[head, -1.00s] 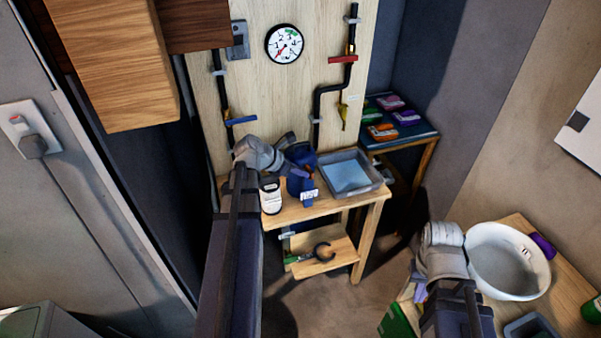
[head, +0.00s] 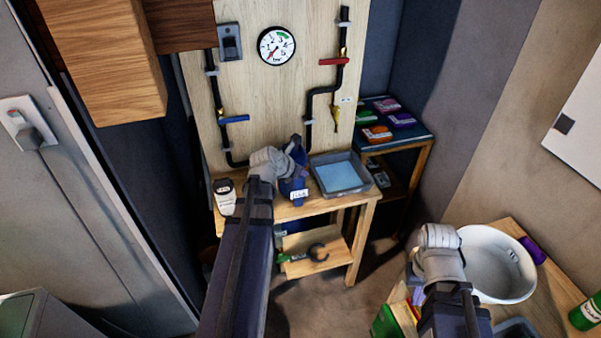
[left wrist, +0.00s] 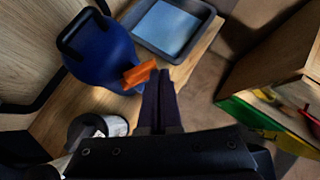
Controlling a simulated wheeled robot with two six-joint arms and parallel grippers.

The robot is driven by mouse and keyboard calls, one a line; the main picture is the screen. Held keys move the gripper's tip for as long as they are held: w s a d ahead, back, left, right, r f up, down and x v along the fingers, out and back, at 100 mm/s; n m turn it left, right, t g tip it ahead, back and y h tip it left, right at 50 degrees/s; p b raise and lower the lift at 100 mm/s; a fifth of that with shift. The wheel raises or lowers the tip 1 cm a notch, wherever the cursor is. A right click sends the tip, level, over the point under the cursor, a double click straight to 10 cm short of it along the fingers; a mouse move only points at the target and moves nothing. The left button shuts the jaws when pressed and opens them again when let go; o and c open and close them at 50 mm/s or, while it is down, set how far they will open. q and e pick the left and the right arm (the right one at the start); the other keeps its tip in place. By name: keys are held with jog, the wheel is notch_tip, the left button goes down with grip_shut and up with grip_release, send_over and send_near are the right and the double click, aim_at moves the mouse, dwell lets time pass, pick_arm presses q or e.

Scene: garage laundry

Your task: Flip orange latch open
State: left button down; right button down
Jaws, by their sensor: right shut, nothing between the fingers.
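A blue rounded canister (head: 296,184) with a white tag stands on the small wooden bench. In the left wrist view the blue canister (left wrist: 100,60) has a black handle on top. The orange latch (left wrist: 140,74) sticks out from its side. My left gripper (left wrist: 161,76) has its dark fingers together, with the tips right beside the latch's outer end; I cannot tell whether they touch. In the head view my left gripper (head: 288,165) is against the canister and partly hides it; the latch is hidden there. My right gripper (head: 438,240) is shut and empty beside the white basin.
A grey tray (head: 368,186) stands right of the canister, and a white-labelled container (head: 225,198) left of it. A pipe board with a gauge (head: 276,46) rises behind. The white basin (head: 512,255) sits on the right-hand table. Floor shows between bench and table.

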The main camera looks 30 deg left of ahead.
pick_arm(q)
jog(key=shift+w+d, duration=0.25)
jog(key=shift+w, duration=0.15)
jog(key=shift+a, duration=0.15)
jog(key=shift+w+a, duration=0.3)
jog(key=shift+a, duration=0.3)
pick_arm(e)
jog(key=shift+d, duration=0.15)
